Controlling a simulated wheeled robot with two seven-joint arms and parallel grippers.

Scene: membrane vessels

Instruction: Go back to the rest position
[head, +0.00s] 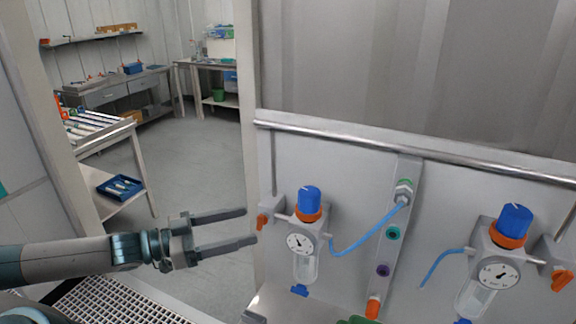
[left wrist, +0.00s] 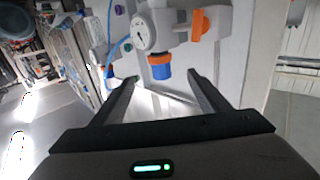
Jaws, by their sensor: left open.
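My left gripper (head: 247,226) comes in from the left in the head view, its two fingers apart and empty. Its fingertips are close to the orange valve handle (head: 262,221) at the left of the panel; I cannot tell whether they touch it. The left wrist view shows the open fingers (left wrist: 160,82) with nothing between them but the panel behind. There the left regulator, with its blue knob (left wrist: 161,72) and gauge (left wrist: 144,36), lies beyond the fingertips, and the orange handle (left wrist: 198,25) is above right. My right gripper is not in view.
The panel (head: 340,150) carries a top rail (head: 420,151), a left regulator (head: 304,240), a right regulator (head: 492,265) and a port strip (head: 392,240) with a blue hose (head: 368,236). Left of it, an opening shows clear floor (head: 200,150), benches and a blue tray (head: 121,187).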

